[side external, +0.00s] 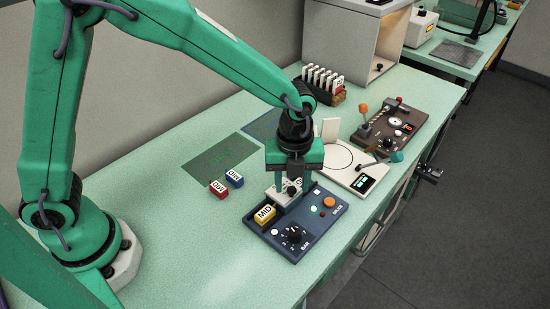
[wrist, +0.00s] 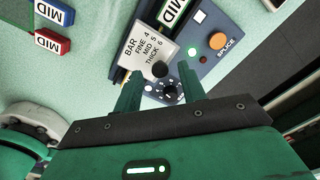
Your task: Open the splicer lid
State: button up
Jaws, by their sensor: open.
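The splicer (side external: 318,222) is a dark blue box with an orange button and a black dial; it also shows in the wrist view (wrist: 232,22). Its light grey lid (side external: 277,196) lies down across the splicer's channel. In the wrist view the lid (wrist: 150,42) carries printed bar settings and a black knob (wrist: 160,69). My gripper (side external: 292,178) points down above the lid. In the wrist view my gripper (wrist: 159,70) is open and empty, with the knob between its fingertips in the picture. I cannot tell whether the fingers touch the knob.
A yellow MID block (side external: 264,215) sits in the splicer's front end. A red block (side external: 218,189) and a blue block (side external: 235,178) lie to the left near a green mat (side external: 220,158). A white scale-like device (side external: 362,178) stands close behind the splicer.

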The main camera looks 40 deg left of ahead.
jog(key=shift+f, duration=0.3)
jog(key=shift+c, duration=0.4)
grip_shut()
jog(key=shift+a, duration=0.1)
jog(key=a, duration=0.7)
jog(key=shift+o, duration=0.4)
grip_release()
